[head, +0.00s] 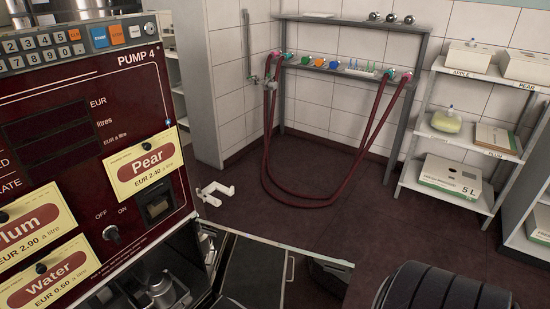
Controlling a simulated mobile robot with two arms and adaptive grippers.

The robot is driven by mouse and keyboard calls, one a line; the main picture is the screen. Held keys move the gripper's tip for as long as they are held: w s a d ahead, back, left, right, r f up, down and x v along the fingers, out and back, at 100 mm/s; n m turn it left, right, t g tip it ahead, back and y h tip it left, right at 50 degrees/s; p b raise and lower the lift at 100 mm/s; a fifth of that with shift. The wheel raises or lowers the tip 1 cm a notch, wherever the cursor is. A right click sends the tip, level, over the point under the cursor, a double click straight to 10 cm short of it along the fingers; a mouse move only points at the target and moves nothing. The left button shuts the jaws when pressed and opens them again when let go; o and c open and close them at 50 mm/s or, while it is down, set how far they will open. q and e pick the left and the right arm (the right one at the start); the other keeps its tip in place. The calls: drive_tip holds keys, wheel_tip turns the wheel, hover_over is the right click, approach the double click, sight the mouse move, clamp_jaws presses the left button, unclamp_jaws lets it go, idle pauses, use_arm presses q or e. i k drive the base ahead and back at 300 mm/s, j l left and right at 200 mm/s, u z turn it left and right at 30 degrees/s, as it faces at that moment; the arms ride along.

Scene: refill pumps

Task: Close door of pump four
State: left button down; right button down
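Pump four (85,110) fills the left side of the head view, with a dark red front marked PUMP 4. Its lower compartment (165,285) is open, and metal parts show inside. The door (255,272) stands swung open to the right of the compartment, its top edge running toward the bottom middle. A thin light handle or edge (290,268) shows on it. The door's lower part is cut off by the picture edge. A dark shape to the right of the handle is too unclear to name. I cannot make out either gripper in this view.
A white bracket (215,193) sticks out beside the pump. A grey rack (350,72) with dark red hoses (300,200) stands at the back wall. A white shelf (470,135) with boxes stands at the right. The dark floor (345,225) between is clear.

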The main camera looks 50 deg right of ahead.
sight(258, 273)
drive_tip(key=l, duration=2.65)
drive_tip(key=l+u, duration=0.35)
drive_tip(key=l, duration=0.15)
drive_tip(key=k+l+u, duration=0.15)
drive_tip(key=l+u, duration=0.2)
drive_tip(key=l, duration=0.15)
drive_tip(key=k+l+u, duration=0.15)
drive_tip(key=l+u, duration=0.45)
drive_tip(key=j, duration=0.1)
